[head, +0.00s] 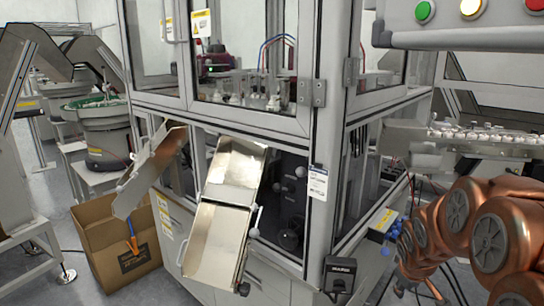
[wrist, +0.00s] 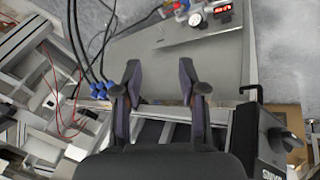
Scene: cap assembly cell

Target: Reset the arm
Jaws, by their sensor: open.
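My gripper (wrist: 159,80) shows in the wrist view with its two dark fingers spread apart and nothing between them. Beyond the fingers is a grey machine panel (wrist: 180,62), with dark cables and blue fittings (wrist: 98,90) to the left. In the head view my copper-coloured arm is folded at the lower right, to the right of the machine cabinet (head: 222,118). The gripper itself cannot be made out in the head view.
A metal chute (head: 216,243) slopes down the cabinet front. An open cardboard box (head: 122,262) stands on the floor at left, near a tilted metal flap (head: 150,170). A green-topped bowl feeder (head: 105,125) is behind. A conveyor with small parts (head: 480,135) runs at right.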

